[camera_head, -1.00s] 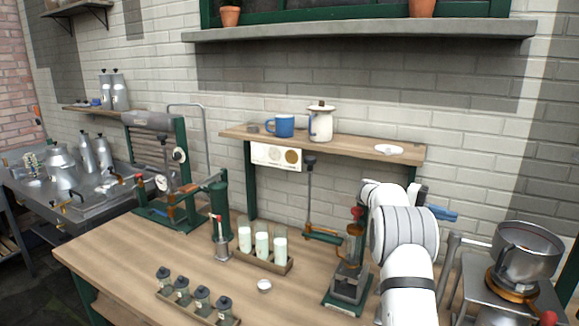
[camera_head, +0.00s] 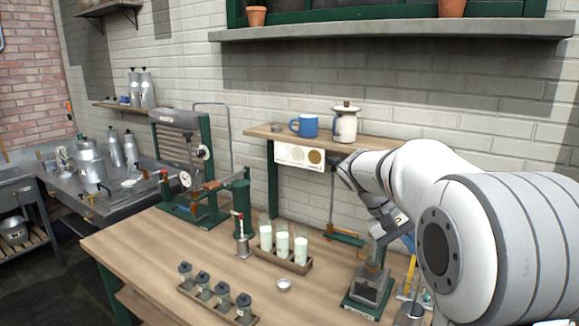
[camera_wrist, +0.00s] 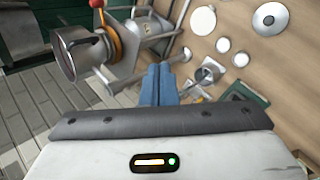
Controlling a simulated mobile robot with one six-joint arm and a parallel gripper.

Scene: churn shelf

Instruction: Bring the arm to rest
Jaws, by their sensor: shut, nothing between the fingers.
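My gripper (camera_wrist: 158,86) shows in the wrist view as two blue fingers pressed together, with nothing between them. It is above the right part of the wooden workbench (camera_wrist: 270,62), beside a steel pot (camera_wrist: 82,52) with an orange band. In the camera_head view my arm reaches in from the right and bends down over the bench. Only a bit of blue from my gripper (camera_head: 408,241) shows there, behind the wrist; the fingertips are mostly hidden.
A press stand (camera_head: 368,290) stands just below the wrist. A shelf (camera_head: 262,132) holds a blue mug (camera_head: 304,125) and a white jug (camera_head: 345,123). Milk glasses (camera_head: 282,245) and a rack of small jars (camera_head: 220,297) stand left of the arm. The bench's front left is clear.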

